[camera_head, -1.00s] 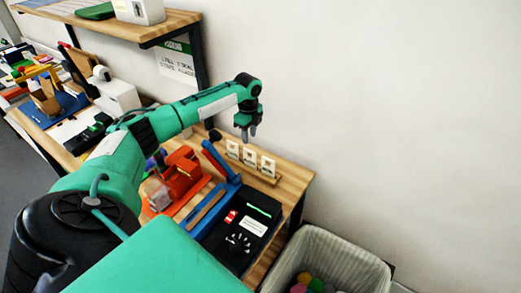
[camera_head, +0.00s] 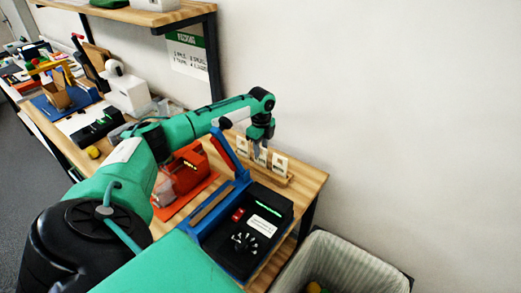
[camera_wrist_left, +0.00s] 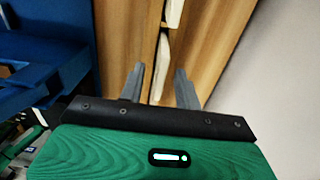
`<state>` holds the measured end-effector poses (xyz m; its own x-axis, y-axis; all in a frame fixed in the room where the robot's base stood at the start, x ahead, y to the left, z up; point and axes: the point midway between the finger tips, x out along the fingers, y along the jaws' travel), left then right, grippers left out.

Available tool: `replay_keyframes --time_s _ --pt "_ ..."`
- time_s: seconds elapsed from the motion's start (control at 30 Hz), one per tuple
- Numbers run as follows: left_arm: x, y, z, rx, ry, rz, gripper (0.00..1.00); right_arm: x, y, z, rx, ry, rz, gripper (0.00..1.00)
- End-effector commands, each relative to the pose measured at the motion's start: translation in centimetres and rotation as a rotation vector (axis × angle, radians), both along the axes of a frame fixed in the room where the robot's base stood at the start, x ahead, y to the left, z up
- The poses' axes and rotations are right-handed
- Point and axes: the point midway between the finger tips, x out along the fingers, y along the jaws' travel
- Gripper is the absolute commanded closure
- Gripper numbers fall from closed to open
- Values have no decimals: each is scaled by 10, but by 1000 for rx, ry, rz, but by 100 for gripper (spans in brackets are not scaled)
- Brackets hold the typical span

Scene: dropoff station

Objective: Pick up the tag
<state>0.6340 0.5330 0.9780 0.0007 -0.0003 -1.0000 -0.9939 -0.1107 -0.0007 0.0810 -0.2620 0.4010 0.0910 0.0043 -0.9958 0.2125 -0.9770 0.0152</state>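White tags stand upright in a row in a wooden holder (camera_head: 284,181) near the table's back right edge: a right tag (camera_head: 280,166), a middle tag (camera_head: 260,160) and a left tag (camera_head: 242,147). My left gripper (camera_head: 262,151) points down over the row, close to the middle tag and partly covering it. In the left wrist view its two fingers (camera_wrist_left: 158,80) are apart. A white tag edge (camera_wrist_left: 160,68) shows between them, and another tag (camera_wrist_left: 172,12) lies farther up. I cannot tell whether the fingers touch the tag. My right gripper is out of view.
A blue-framed device with a black panel (camera_head: 254,226) stands in front of the holder. An orange machine (camera_head: 182,172) is to its left. A lined bin (camera_head: 345,262) stands off the table's right end. A shelf (camera_head: 150,17) hangs at upper left.

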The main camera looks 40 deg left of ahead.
Motion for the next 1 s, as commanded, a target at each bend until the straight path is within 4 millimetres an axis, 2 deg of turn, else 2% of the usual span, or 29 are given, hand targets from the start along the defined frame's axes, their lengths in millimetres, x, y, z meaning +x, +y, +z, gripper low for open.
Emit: replay_keyframes --time_s 0.17,0.6,0.9,1.0 --pt "0 0 -10 0 0 0 66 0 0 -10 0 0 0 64" --pt "0 0 -54 0 1 0 66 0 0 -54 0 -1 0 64" --pt "0 0 -54 0 1 0 66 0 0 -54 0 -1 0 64" --pt "0 0 -54 0 0 0 84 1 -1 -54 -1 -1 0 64"
